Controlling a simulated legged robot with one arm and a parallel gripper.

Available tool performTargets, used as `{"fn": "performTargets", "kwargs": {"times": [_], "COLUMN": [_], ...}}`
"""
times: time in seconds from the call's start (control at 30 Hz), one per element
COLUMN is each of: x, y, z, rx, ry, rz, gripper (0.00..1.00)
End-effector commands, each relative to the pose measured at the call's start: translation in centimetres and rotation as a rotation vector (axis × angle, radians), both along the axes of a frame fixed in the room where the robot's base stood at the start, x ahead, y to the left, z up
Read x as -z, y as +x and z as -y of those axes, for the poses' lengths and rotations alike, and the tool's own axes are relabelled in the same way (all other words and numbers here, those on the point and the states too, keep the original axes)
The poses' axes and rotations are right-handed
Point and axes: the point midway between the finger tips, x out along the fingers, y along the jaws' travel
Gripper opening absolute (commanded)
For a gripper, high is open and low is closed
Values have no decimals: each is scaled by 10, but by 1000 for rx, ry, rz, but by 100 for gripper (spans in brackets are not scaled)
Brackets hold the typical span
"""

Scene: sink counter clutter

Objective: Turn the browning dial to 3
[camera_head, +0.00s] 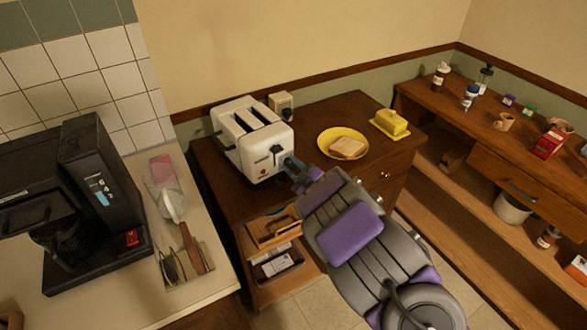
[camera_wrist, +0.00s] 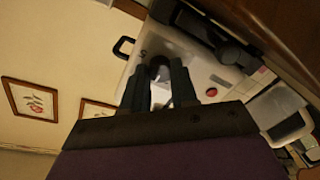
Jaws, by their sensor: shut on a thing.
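The white two-slot toaster (camera_head: 229,138) stands on the brown wooden cabinet. My gripper (camera_head: 290,164) reaches its front face near the lower right corner. In the wrist view, my gripper's two dark fingers (camera_wrist: 159,78) are closed on the sides of a dark round browning dial (camera_wrist: 158,71) on the toaster's pale front (camera_wrist: 188,50). A small red button (camera_wrist: 211,92) shows beside the right finger. The dial is hidden behind my gripper in the head view. The dial's setting cannot be read.
A yellow plate (camera_head: 326,151) with bread (camera_head: 347,147) and a yellow butter dish (camera_head: 390,124) stand right of the toaster. A black coffee machine (camera_head: 85,170) is at left.

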Motion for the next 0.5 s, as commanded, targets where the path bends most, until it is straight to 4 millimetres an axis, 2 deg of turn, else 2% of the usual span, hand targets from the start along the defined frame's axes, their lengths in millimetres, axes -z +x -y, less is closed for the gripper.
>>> {"fn": "performTargets", "kwargs": {"times": [0.33, 0.37, 0.5], "x": [5, 4, 3], "y": [-2, -2, -2], "z": [-1, -1, -1], "rx": [-3, -3, -2], "ry": [-6, -6, -5], "rz": [-8, -8, -5], "gripper": [0, 31, 44]}}
